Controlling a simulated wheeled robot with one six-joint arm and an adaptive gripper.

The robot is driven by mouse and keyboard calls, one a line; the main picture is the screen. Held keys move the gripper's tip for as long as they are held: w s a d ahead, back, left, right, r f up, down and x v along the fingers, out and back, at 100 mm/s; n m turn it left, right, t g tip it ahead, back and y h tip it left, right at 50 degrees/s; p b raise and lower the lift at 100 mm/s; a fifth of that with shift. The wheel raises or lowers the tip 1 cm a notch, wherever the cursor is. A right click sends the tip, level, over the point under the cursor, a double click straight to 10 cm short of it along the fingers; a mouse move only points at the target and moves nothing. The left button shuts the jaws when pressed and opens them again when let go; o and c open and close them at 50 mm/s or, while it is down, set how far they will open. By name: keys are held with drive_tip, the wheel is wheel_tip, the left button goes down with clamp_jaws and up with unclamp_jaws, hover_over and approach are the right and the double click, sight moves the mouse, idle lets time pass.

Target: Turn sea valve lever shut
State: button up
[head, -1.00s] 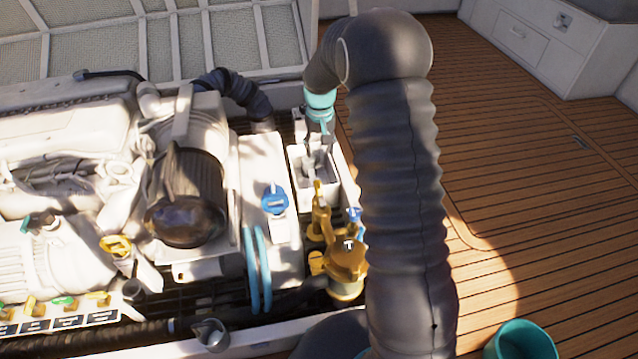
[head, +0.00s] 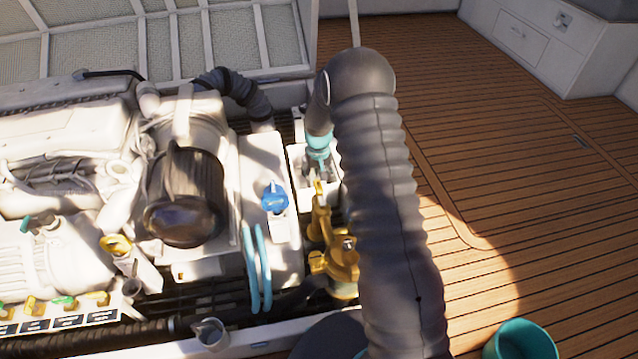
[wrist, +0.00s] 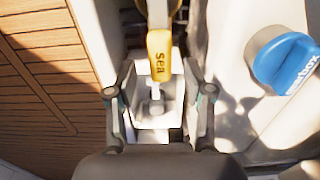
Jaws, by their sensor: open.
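The yellow sea valve lever, marked "sea" (wrist: 159,55), points down the wrist view, with its end between the two fingers of my gripper (wrist: 160,82). The fingers are apart, with a gap on both sides of the lever. In the head view the lever (head: 320,190) rises from the brass valve body (head: 342,265). My gripper (head: 317,165) is just beyond the lever's upper end there, pointing down into a white recess. My arm partly hides the brass fittings and the recess.
A blue gearbox cap (wrist: 288,65) stands close right of my gripper in the wrist view; it also shows in the head view (head: 275,200). The white engine (head: 60,150) fills the left. Wooden deck (head: 510,180) lies open on the right. A teal bucket (head: 520,342) stands in front.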

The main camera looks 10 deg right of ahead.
drive_tip(key=shift+f, duration=1.2)
clamp_jaws()
